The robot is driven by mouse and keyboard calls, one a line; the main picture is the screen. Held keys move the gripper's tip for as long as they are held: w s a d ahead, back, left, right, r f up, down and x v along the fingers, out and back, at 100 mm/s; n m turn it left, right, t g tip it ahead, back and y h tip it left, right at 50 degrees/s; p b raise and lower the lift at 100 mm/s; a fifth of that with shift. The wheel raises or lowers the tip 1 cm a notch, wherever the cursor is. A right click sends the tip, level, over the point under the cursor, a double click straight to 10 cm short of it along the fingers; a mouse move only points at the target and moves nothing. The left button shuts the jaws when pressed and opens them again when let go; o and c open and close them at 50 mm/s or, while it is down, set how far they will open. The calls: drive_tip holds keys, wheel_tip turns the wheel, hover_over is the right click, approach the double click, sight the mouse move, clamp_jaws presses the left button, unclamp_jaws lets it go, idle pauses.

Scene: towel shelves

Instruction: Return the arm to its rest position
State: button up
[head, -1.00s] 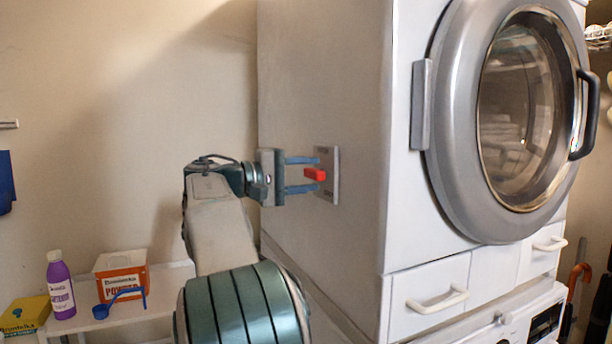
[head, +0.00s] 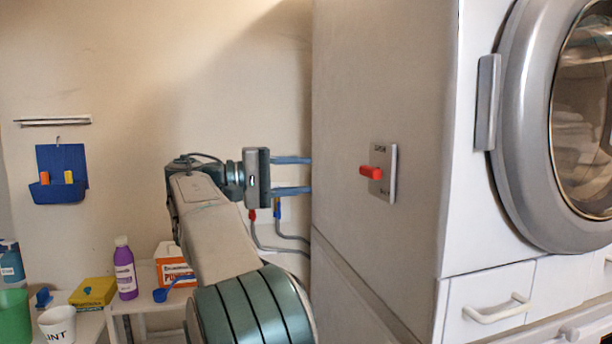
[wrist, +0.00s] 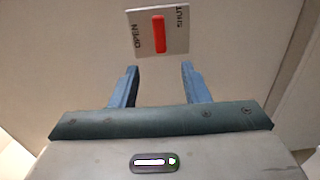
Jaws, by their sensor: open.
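My gripper (head: 308,175) is open and empty in the head view, with its two blue fingers pointing right toward the side of the white machine (head: 385,90). A red lever (head: 372,172) on a grey plate (head: 393,165) is mounted on that side, to the right of my fingertips and apart from them. In the wrist view, my gripper (wrist: 160,80) shows its fingers spread, with the red lever (wrist: 159,34) beyond them on its plate between the words OPEN and SHUT. My arm reaches up from the bottom of the head view.
A low shelf at left holds a purple bottle (head: 125,268), an orange powder box (head: 172,262), a blue scoop (head: 165,294), a yellow box (head: 93,291), a white cup (head: 57,325) and a green cup (head: 15,316). A blue wall holder (head: 62,190) hangs above. Hoses (head: 275,235) run behind my gripper.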

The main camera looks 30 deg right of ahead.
drive_tip(key=shift+d+f, duration=0.1)
idle(0.3)
drive_tip(key=s+f+n+t+y+p, duration=0.5)
drive_tip(key=f+y, duration=0.3)
drive_tip(key=f, duration=0.6)
drive_tip(key=s+a+f+m+t+y+p, duration=0.2)
drive_tip(key=s+a+f+y, duration=0.7)
drive_tip(key=s+a+f, duration=0.7)
drive_tip(key=shift+s+a, duration=0.15)
drive_tip(key=shift+s, duration=0.55)
drive_tip(key=shift+c, duration=0.6)
